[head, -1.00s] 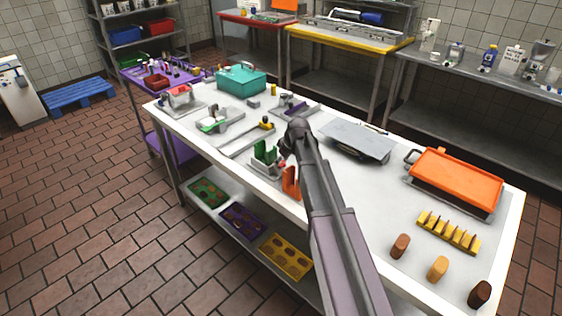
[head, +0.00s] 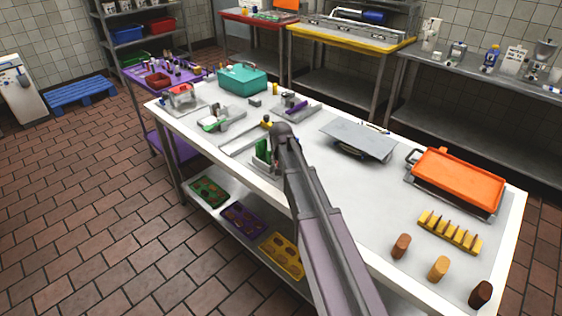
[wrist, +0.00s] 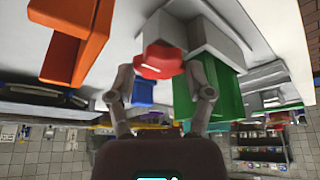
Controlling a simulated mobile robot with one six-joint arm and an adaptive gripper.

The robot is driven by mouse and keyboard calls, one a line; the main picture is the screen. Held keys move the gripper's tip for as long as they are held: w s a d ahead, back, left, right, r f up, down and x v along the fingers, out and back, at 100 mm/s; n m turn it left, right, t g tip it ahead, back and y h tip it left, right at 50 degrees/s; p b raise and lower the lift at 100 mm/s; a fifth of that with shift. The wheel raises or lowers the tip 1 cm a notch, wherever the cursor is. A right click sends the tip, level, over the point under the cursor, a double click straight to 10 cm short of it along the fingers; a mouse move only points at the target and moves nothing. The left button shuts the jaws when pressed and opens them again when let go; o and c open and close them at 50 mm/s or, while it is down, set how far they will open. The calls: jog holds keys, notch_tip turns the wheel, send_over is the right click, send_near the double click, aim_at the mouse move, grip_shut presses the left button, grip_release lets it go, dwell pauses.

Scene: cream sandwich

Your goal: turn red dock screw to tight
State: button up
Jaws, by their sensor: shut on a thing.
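The red dock screw (wrist: 158,62) shows its rounded head at the top middle of the wrist view, against a grey block (wrist: 215,38). My gripper (wrist: 160,74) has one finger on each side of the screw head and is shut on it. A white mark shows on the head; whether the screw is tight or loose I cannot tell. A green upright piece (wrist: 228,95) stands just right of the fingers, and also shows in the head view (head: 262,152). In the head view my arm hides the screw and the fingertips.
An orange block (wrist: 75,45) stands left of the fingers in the wrist view. A blue piece (wrist: 143,91) shows between the fingers. A grey tilted plate (head: 357,140) and an orange tray (head: 458,180) lie to the right. The table (head: 330,195) is bare between them and my arm.

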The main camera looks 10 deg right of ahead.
jog(key=m+h, duration=0.1)
jog(key=m, duration=0.1)
jog(key=m+g, duration=0.1)
jog(key=m, duration=0.2)
jog(key=shift+a+h, duration=0.15)
jog(key=shift+h, duration=0.25)
jog(key=o, duration=1.1)
jog(key=shift+o, duration=0.2)
